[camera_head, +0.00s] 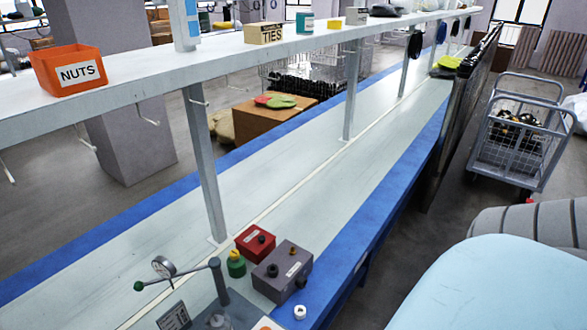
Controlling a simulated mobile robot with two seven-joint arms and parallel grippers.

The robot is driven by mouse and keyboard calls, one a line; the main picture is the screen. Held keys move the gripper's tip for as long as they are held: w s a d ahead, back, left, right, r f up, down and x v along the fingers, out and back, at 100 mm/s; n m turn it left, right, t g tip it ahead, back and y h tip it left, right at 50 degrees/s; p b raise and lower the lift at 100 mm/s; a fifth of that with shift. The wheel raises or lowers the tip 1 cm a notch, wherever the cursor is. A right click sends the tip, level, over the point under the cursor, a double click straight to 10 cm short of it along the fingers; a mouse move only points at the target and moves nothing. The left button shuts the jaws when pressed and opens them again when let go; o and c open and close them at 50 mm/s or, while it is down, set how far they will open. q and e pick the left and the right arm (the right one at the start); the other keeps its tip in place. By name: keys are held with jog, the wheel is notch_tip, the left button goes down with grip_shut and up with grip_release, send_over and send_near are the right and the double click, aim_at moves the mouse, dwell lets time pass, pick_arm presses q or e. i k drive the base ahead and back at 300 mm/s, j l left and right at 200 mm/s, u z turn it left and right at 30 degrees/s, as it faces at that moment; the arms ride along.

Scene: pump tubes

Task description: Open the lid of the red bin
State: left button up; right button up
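An orange-red open-topped bin (52,84) labelled NUTS stands on the raised white shelf at the upper left; no lid shows on it. A small red box (247,250) with a dark round knob sits on the bench below, near a shelf post. Its top looks closed. I cannot tell which of the two is the red bin of the task. Neither of my grippers is in view.
A grey box (283,281) with dark knobs stands beside the red box, near a green-yellow bottle (236,264) and a lever with a gauge (163,266). A wire cart (517,135) stands right.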

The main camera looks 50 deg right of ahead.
aim_at(255, 240)
jog(key=k+l+z, duration=0.1)
jog(key=l+z, duration=0.8)
jog(key=l+u, duration=0.15)
jog(key=u, duration=0.7)
jog(key=l+u, duration=1.05)
jog(key=l, duration=0.4)
jog(key=k+l+u, duration=0.1)
jog(key=l, duration=0.4)
jog(key=k+l, duration=0.1)
jog(key=l, duration=0.35)
jog(key=l+u, duration=0.05)
